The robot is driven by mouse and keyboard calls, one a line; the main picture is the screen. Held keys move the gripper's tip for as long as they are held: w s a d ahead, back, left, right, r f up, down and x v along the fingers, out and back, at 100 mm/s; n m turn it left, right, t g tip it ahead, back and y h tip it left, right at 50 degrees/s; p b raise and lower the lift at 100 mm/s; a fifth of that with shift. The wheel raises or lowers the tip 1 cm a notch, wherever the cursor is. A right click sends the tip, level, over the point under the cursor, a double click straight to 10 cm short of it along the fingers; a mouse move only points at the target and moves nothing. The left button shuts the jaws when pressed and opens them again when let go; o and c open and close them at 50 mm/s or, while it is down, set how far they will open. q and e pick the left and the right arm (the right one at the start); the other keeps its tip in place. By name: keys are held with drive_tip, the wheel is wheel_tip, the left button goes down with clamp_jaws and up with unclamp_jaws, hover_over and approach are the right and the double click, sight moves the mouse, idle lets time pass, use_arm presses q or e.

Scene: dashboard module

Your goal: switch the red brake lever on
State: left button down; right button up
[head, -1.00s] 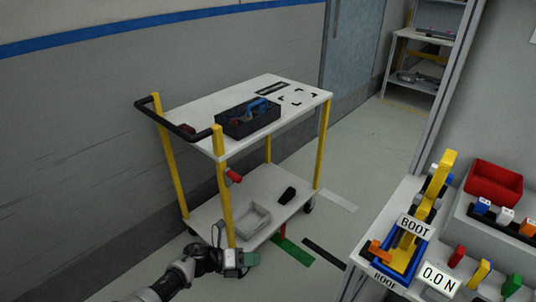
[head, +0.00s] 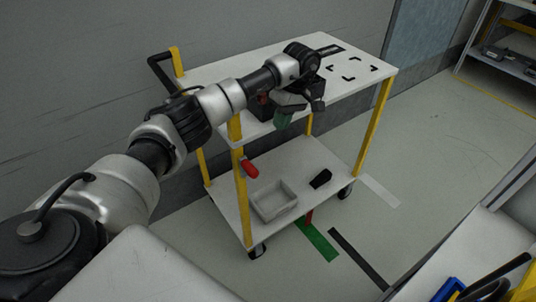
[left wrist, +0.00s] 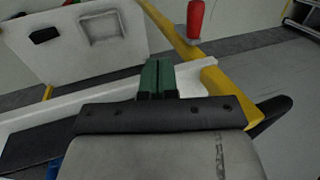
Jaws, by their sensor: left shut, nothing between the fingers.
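The red brake lever (head: 250,168) is a short red handle on the cart's near yellow post, below the top shelf. It also shows in the left wrist view (left wrist: 195,18), at the top, beside the yellow post. My left gripper (head: 284,118) is over the near edge of the cart's top shelf, above and to the right of the lever and apart from it. Its green fingertips (left wrist: 157,80) are together with nothing between them. My left arm covers part of the top shelf and the tray on it. My right gripper is not in view.
The white cart (head: 225,70) has yellow posts and a black push handle (head: 160,70). A grey bin (head: 273,200) and a black object (head: 320,178) lie on its lower shelf. A white bench (head: 470,250) stands at the lower right. Floor between them is open.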

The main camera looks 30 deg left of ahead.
sight(249, 173)
use_arm(q)
drive_tip(key=s+a+f+p, duration=0.2)
drive_tip(key=s+f, duration=0.4)
drive_tip(key=f, duration=0.4)
drive_tip(key=shift+s+a+f+p, duration=0.15)
drive_tip(key=shift+s+p, duration=0.2)
drive_tip(key=shift+p, duration=0.05)
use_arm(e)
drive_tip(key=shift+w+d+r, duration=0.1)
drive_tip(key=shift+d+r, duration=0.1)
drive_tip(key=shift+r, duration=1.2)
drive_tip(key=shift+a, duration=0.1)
use_arm(q)
drive_tip(key=shift+s+a+t+h, duration=0.15)
drive_tip(key=shift+s+t+h, duration=0.15)
drive_tip(key=shift+t, duration=0.4)
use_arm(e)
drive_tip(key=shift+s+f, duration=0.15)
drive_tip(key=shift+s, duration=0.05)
